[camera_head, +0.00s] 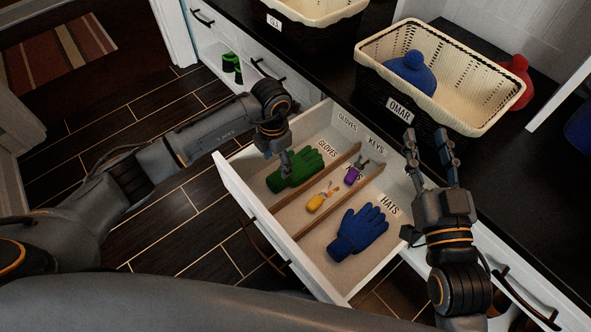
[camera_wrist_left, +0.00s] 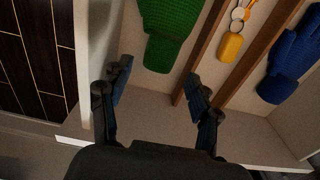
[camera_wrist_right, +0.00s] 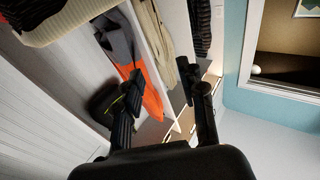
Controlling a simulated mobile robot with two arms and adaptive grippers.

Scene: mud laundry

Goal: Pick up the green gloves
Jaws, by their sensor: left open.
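The green gloves (camera_head: 295,169) lie in the left compartment of an open drawer (camera_head: 227,177), beside a wooden divider. My left gripper (camera_head: 284,162) is over that compartment, close to the gloves in the head view. In the left wrist view the green gloves (camera_wrist_left: 168,30) lie beyond the open fingertips of the left gripper (camera_wrist_left: 158,85), with nothing between the fingers. Whether a finger touches them I cannot tell. My right gripper (camera_head: 428,142) is raised in front of the counter basket, fingers apart. In the right wrist view the right gripper (camera_wrist_right: 160,82) has nothing between its fingers.
The middle compartment holds yellow (camera_head: 316,203) and purple (camera_head: 353,175) key tags. A blue glove (camera_head: 357,232) lies in the right one. The basket labelled OMAR (camera_head: 372,60) holds a blue hat (camera_head: 412,72). A red item (camera_head: 517,80) stands behind it. Wooden dividers (camera_head: 318,187) separate the compartments.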

